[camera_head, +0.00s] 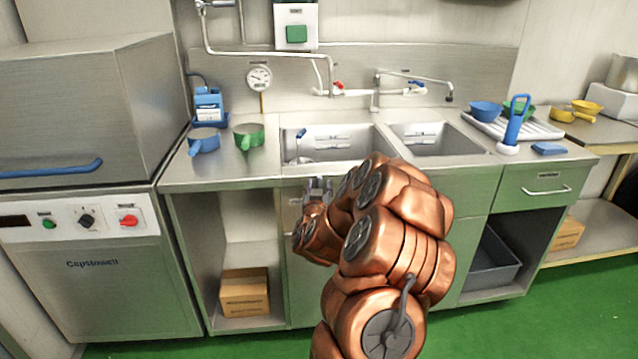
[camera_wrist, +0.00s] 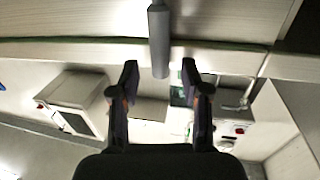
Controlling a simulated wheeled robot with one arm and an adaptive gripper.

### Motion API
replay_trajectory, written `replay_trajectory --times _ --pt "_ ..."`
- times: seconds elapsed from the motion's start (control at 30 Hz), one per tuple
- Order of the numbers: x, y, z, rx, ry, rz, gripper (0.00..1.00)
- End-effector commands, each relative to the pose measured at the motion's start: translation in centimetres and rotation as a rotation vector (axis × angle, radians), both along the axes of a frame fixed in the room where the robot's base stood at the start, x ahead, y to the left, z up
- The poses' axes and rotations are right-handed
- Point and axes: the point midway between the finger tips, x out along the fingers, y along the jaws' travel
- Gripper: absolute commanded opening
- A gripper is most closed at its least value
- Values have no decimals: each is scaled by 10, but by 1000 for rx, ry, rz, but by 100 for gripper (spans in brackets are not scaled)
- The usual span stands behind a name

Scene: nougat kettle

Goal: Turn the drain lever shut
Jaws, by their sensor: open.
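A grey rounded bar (camera_wrist: 158,40), which looks like the drain lever, comes down from the top edge in the wrist view. Its lower end sits between the two fingertips of my gripper (camera_wrist: 159,68), with a gap on each side. My gripper is open and holds nothing. In the head view my gripper (camera_head: 318,188) is at the front of the counter, just below the left sink basin (camera_head: 340,153). The lever cannot be made out in the head view, and its mount is out of the wrist view.
A blue-handled tool (camera_head: 300,133) leans in the basin. The right basin (camera_head: 437,144) is empty. A cardboard box (camera_head: 245,291) sits in the open cabinet below.

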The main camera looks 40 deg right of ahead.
Motion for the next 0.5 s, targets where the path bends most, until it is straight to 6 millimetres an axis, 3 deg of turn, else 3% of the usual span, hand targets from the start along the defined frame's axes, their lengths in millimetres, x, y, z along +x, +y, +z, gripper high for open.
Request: replay_trajectory --times 0.5 --pt "8 -8 -1 2 3 2 46"
